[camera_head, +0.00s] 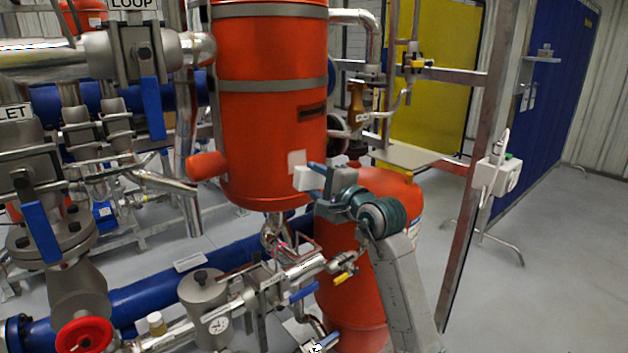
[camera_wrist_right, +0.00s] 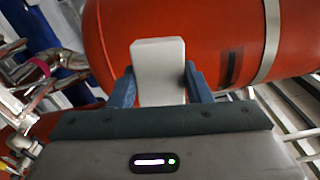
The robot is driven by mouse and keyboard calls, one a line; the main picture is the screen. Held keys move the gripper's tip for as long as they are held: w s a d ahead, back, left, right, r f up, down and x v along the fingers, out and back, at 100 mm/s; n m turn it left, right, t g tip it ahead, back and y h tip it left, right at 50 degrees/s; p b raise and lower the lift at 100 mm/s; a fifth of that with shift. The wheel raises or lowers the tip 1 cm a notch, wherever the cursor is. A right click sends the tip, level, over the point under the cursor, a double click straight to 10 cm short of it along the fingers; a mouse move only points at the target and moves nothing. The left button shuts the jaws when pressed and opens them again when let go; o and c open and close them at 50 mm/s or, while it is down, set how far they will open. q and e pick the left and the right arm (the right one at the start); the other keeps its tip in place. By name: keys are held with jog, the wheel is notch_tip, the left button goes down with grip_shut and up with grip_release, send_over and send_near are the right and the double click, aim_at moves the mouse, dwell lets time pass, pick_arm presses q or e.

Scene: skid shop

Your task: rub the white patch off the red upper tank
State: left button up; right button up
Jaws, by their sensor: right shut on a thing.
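The red upper tank (camera_head: 270,130) stands upright in the middle of the head view and fills the top of the right wrist view (camera_wrist_right: 110,35). A pale white patch (camera_head: 296,158) shows on its lower right side. My right gripper (camera_head: 318,181) is shut on a white block (camera_head: 304,179), just below and right of the patch. In the right wrist view the block (camera_wrist_right: 158,70) sits between the blue fingers, facing the tank. I cannot tell whether the block touches the tank. The block hides the patch in the wrist view. My left gripper is out of view.
Steel pipes and a brass fitting (camera_head: 358,102) stand right of the tank. A lower red tank (camera_head: 345,270) is below, behind my right arm. A steel post (camera_head: 470,200) with a white box (camera_head: 497,176) stands at the right. Valves and blue-handled pipes crowd the left.

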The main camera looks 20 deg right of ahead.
aim_at(303, 160)
dwell(0.3)
jog(key=shift+d+b+x, duration=0.2)
jog(key=shift+b+x, duration=0.4)
jog(key=shift+x, duration=1.75)
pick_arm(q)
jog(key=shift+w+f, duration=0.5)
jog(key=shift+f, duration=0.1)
pick_arm(e)
jog(key=shift+x, duration=0.9)
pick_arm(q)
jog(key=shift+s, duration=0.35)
pick_arm(e)
jog(key=shift+d+f, duration=0.1)
jog(key=shift+d, duration=0.05)
pick_arm(q)
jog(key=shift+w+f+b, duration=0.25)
jog(key=shift+b, duration=0.15)
pick_arm(e)
jog(key=shift+x, duration=1.15)
